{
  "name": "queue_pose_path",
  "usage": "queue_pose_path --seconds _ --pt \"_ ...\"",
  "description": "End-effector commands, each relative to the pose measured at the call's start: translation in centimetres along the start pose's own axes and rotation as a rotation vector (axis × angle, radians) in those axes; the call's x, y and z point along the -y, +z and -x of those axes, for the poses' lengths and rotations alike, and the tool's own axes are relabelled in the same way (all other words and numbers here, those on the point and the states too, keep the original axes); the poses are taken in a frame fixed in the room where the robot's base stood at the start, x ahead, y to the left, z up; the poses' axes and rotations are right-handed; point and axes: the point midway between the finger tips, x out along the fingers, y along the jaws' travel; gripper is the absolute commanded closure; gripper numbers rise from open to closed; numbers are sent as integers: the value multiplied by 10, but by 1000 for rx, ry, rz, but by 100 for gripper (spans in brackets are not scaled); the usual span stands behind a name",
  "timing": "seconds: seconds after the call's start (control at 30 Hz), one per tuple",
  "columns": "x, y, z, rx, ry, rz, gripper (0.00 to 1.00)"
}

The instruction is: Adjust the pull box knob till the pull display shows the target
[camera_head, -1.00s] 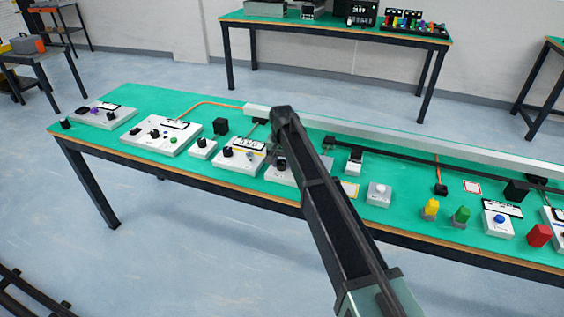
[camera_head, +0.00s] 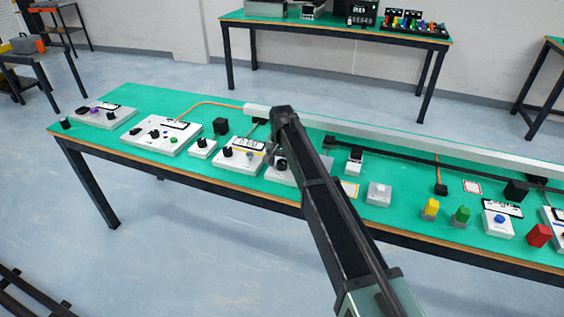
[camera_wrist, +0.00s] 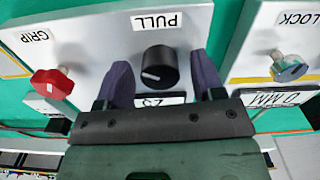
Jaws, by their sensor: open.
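The white box marked PULL (camera_wrist: 183,40) is upside down in the wrist view. Its black knob (camera_wrist: 159,67), with a pale pointer line, stands between the open fingers of my gripper (camera_wrist: 160,64). A gap shows on the left of the knob; the right finger is close to it, and I cannot tell whether they touch. The pull display (camera_wrist: 160,99) lies just below the knob, partly covered by my gripper, so its reading is unclear. In the head view, my arm partly hides a white box (camera_head: 291,176) near my gripper.
In the wrist view, a red knob (camera_wrist: 51,83) marked GRIP is left, and a grey LOCK knob (camera_wrist: 288,67) with an MM display (camera_wrist: 275,99) is right. The head view shows several control boxes along the green table (camera_head: 150,98) and a long white rail (camera_head: 400,133) behind.

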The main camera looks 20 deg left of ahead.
Motion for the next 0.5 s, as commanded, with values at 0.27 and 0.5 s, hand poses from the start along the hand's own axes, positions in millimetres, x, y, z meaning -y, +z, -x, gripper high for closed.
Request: queue_pose_path --seconds 0.27,0.5 --pt "0 0 21 0 0 0 38" --pt "0 0 81 0 0 0 38"
